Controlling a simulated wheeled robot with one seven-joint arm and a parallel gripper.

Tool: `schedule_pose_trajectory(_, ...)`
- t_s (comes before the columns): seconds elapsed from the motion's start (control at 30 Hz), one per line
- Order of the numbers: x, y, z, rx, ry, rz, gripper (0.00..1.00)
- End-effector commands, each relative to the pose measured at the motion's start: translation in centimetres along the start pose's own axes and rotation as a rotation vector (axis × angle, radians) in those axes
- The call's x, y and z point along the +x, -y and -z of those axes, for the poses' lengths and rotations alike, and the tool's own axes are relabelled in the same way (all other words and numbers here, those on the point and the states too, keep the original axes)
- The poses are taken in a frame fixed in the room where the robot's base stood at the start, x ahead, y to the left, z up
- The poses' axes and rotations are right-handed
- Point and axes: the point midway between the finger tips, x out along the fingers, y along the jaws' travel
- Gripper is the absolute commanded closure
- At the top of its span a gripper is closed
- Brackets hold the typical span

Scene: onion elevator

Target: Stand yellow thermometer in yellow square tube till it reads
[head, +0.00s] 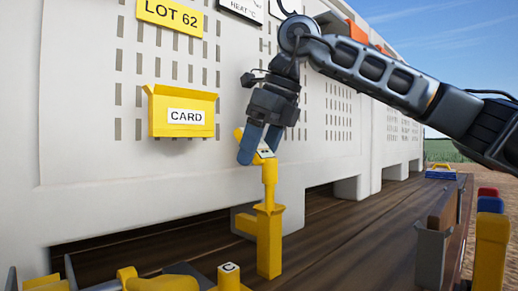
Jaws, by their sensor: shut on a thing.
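The yellow thermometer (269,180) is upright in the middle of the head view, with a tilted head carrying a small white label. My gripper (260,146) comes down from above and is shut on that head. The yellow square tube (269,245) stands upright on the brown planks, directly below. The thermometer's stem meets the tube's mouth and its lower end is out of sight inside or behind the rim. How deep it sits cannot be told. No reading can be made out.
A white slatted wall bears a yellow CARD box (182,112) and a yellow LOT 62 sign (170,16). Yellow parts, one a post marked C (229,277), crowd the front edge. A grey holder (431,255) stands right. Bare planks (345,235) lie between.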

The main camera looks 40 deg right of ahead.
Motion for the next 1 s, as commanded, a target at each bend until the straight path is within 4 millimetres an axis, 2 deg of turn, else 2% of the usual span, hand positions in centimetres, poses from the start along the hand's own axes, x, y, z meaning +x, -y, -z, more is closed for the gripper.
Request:
schedule_pose_trajectory(0.07, 0.0, 0.0, 0.0, 0.0, 0.0, 0.0, 0.86)
schedule_pose_trajectory(0.1, 0.0, 0.0, 0.0, 0.0, 0.0, 0.0, 0.26)
schedule_pose_trajectory(0.37, 0.0, 0.0, 0.0, 0.0, 0.0, 0.0, 0.01)
schedule_pose_trajectory(0.67, -0.3, 0.0, 0.0, 0.0, 0.001, 0.0, 0.0)
schedule_pose_trajectory(0.77, -1.2, 0.1, -0.1, 0.001, 0.002, 0.001, 0.0)
schedule_pose_trajectory(1.0, -5.1, 0.0, -0.1, 0.0, 0.001, 0.002, 0.0)
